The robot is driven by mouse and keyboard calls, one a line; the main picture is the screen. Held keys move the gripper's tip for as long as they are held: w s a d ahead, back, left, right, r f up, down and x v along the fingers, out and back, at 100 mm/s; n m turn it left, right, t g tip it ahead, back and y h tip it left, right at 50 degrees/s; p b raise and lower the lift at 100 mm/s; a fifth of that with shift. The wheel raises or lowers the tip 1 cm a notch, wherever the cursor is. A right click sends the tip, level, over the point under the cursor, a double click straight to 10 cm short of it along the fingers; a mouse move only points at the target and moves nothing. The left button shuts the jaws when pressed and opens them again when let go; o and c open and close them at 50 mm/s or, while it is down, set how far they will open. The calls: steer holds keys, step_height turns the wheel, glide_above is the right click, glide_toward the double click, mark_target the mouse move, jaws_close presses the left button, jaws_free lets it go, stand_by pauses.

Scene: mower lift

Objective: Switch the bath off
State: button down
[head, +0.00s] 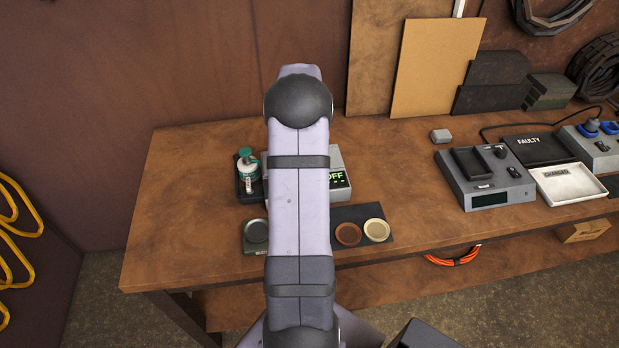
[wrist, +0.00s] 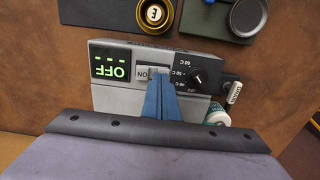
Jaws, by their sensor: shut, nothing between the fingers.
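The bath is a grey box (wrist: 108,97) with a front panel, upside down in the wrist view. Its lit display (wrist: 110,66) reads OFF, with green marks beside the word. A rocker switch (wrist: 144,72) marked ON sits in the middle of the panel, partly covered by my fingers. A black dial (wrist: 197,78) with temperature marks is to its right. My gripper (wrist: 159,80) is shut and empty, its blue fingertips at the switch; I cannot tell whether they touch it. In the head view my arm hides the gripper and most of the bath (head: 338,160); OFF shows there too.
A small round-topped device (head: 256,232) is in front. A charger unit (head: 485,180) and white tray (head: 568,184) are at the right.

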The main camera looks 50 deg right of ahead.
step_height(320, 180, up, 6)
steer(key=p, duration=0.4)
stand_by(0.6)
steer(key=s+a+f+m+g+y, duration=0.1)
steer(key=s+a+f, duration=0.25)
steer(key=a, duration=0.25)
steer(key=s+a+f+y, duration=0.1)
steer(key=s+a+f, duration=0.25)
steer(key=a, duration=0.25)
steer(key=a+r+n+h+b, duration=0.1)
steer(key=a+r+n, duration=0.2)
steer(key=a, duration=0.6)
steer(key=a+r+n+t, duration=0.15)
steer(key=a+n, duration=0.25)
steer(key=a, duration=0.5)
steer(key=a+r+n+g+h+b, duration=0.1)
steer(key=a+r+n, duration=0.2)
steer(key=a, duration=0.6)
step_height(320, 180, down, 19)
steer(key=b, duration=1.9)
steer(key=shift+w, duration=0.15)
steer(key=shift+r+t, duration=0.1)
steer(key=shift+t, duration=0.15)
